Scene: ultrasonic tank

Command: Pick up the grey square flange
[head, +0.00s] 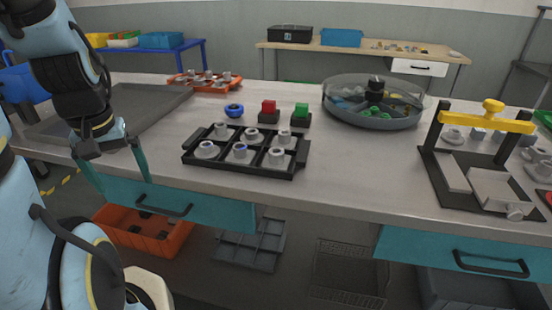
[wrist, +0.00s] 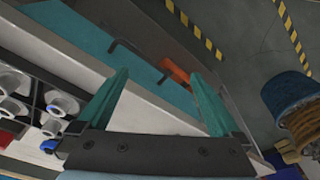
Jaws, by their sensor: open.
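A black tray (head: 240,168) on the bench holds several grey flanged parts, such as one at its front middle (head: 240,151) with a blue bore. At this size I cannot tell which, if any, has a square flange. More grey parts sit on an orange tray (head: 211,88) at the back left and beside the fixture at the right. My gripper (head: 124,186) is open and empty at the bench's front edge, left of the black tray, fingers pointing down. The wrist view shows my open gripper (wrist: 160,76) with nothing between its fingers and grey parts (wrist: 14,82) at the left.
A blue ring (head: 234,110), red block (head: 268,112) and green block (head: 300,116) stand behind the black tray. A round clear-covered tank (head: 372,121) stands behind right. A black fixture with a yellow clamp bar (head: 486,122) stands at the right. The bench front between tray and fixture is clear.

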